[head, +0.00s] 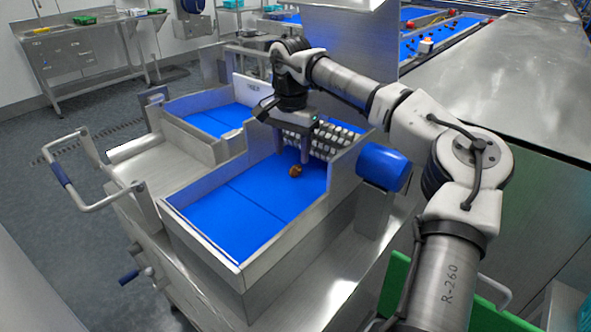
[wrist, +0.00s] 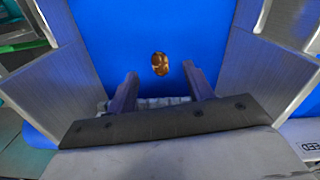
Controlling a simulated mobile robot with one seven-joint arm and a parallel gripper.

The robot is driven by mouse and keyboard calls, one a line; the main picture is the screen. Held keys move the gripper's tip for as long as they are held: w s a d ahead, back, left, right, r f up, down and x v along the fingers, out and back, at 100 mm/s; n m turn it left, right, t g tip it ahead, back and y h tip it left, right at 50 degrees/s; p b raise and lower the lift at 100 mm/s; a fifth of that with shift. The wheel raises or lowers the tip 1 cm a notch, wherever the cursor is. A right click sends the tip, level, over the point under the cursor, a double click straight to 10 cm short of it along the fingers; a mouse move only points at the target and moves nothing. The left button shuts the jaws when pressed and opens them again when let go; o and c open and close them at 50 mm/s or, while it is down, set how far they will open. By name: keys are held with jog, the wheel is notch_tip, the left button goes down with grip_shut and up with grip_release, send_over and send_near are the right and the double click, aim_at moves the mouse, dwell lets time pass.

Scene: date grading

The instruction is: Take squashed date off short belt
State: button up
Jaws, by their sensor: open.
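The squashed date (head: 295,171) is a small brown lump lying on the blue short belt (head: 235,215), near the belt's far end. It also shows in the wrist view (wrist: 160,64), with uneven brown and golden patches. My gripper (head: 291,158) is over the far end of the belt, pointing down. In the wrist view my gripper (wrist: 158,76) is open, its two dark fingers apart with nothing held. The date lies just beyond the fingertips, roughly centred between them. Nothing hides it. The gap in height between fingertips and belt is hard to tell.
Metal side walls (head: 282,237) enclose the belt, close on both sides of my gripper. A row of grey rollers (head: 325,139) is behind the fingers. A second blue belt (head: 213,121) lies left. A blue cylinder (head: 383,167) sticks out right of the wall.

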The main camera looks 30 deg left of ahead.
aim_at(295, 167)
jog(key=shift+w+d+f+p, duration=0.15)
jog(key=shift+f+p, duration=0.1)
jog(key=shift+f, duration=0.65)
jog(key=shift+w+a+f+p, duration=0.15)
jog(key=shift+f+p, duration=0.15)
jog(key=shift+f, duration=0.6)
jog(key=shift+w+d+f+p, duration=0.15)
jog(key=shift+f+p, duration=0.1)
jog(key=shift+f, duration=0.65)
jog(key=c, duration=0.8)
